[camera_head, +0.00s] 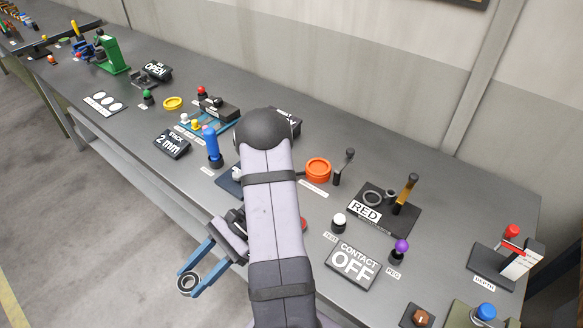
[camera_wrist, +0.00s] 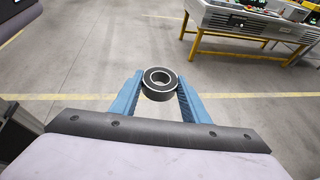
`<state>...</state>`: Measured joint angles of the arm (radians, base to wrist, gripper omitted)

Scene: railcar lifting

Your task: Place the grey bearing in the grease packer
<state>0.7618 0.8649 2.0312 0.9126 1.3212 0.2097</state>
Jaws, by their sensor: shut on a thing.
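My gripper (camera_head: 189,279) is out past the front edge of the bench, over the floor. It is shut on the grey bearing (camera_head: 187,286), a short ring with a dark outer face and an open bore. In the wrist view the bearing (camera_wrist: 159,78) sits between the tips of the two blue fingers (camera_wrist: 159,88), with floor beyond it. No label that I can read names the grease packer. A round orange cup (camera_head: 318,170) with a dark lever (camera_head: 344,166) at its right stands on the bench and may be it. My arm hides part of the bench middle.
The grey bench (camera_head: 210,95) is crowded. Right of my arm are a RED plate (camera_head: 366,212), a CONTACT OFF sign (camera_head: 353,263) and a purple knob (camera_head: 402,246). A blue upright handle (camera_head: 212,146) stands left of my arm. In the wrist view, a yellow-legged table (camera_wrist: 245,30) stands far off.

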